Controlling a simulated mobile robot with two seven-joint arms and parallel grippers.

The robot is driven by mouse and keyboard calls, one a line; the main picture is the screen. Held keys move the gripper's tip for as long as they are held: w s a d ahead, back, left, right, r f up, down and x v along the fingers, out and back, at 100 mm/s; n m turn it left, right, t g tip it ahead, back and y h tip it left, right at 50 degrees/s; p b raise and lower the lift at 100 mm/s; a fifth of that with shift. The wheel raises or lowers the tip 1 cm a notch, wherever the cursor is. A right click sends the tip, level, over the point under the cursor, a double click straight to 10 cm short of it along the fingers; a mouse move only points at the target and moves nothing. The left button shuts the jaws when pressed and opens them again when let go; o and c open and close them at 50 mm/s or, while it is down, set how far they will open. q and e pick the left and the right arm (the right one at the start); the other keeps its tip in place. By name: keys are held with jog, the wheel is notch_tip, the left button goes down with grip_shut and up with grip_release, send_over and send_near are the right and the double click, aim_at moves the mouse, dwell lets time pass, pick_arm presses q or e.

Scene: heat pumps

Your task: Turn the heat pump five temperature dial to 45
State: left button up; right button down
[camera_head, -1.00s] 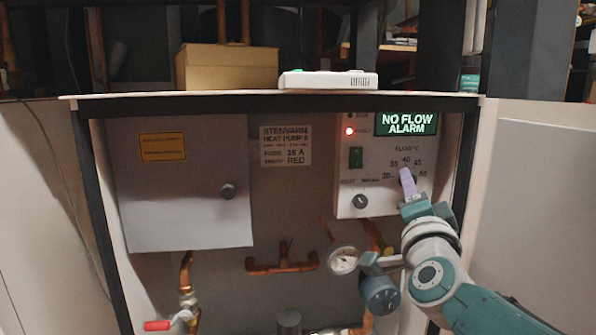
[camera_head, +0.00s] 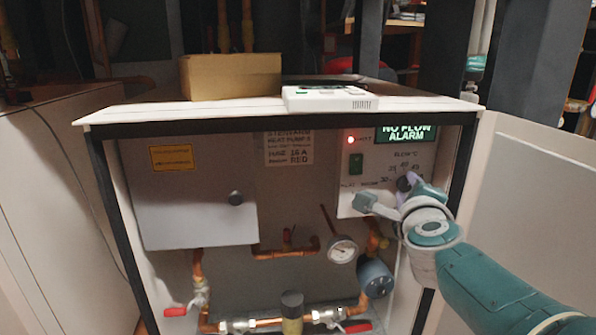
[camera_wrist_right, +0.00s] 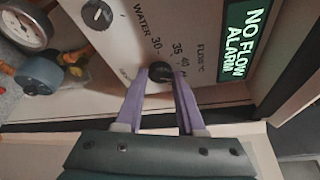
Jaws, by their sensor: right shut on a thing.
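The heat pump's control panel (camera_head: 372,165) is a pale plate with a dial scale marked from about 30 upward. The black temperature dial (camera_head: 405,183) sits below the scale at the panel's right. My right gripper (camera_head: 412,182) reaches it from the lower right. In the right wrist view the purple fingers (camera_wrist_right: 160,84) are shut on the dial (camera_wrist_right: 160,72), one on each side. The fingers and wrist hide part of the dial and scale, so I cannot read its pointer. My left gripper is not in view.
The display (camera_head: 405,133) reads "NO FLOW ALARM", and a red lamp (camera_head: 351,140) is lit. Below are a gauge (camera_head: 342,249), copper pipes and a blue-grey cylinder (camera_head: 375,277). A cardboard box (camera_head: 230,77) and a white device (camera_head: 330,98) stand on top. An open door panel (camera_head: 535,200) is at right.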

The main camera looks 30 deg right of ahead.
jog(key=shift+r+m+y+p, duration=0.15)
jog(key=shift+m+y+p, duration=0.15)
jog(key=shift+m+p, duration=0.25)
jog(key=c, duration=0.5)
grip_release()
jog(key=p+v, duration=0.4)
jog(key=v, duration=0.6)
jog(key=shift+w+r, duration=0.1)
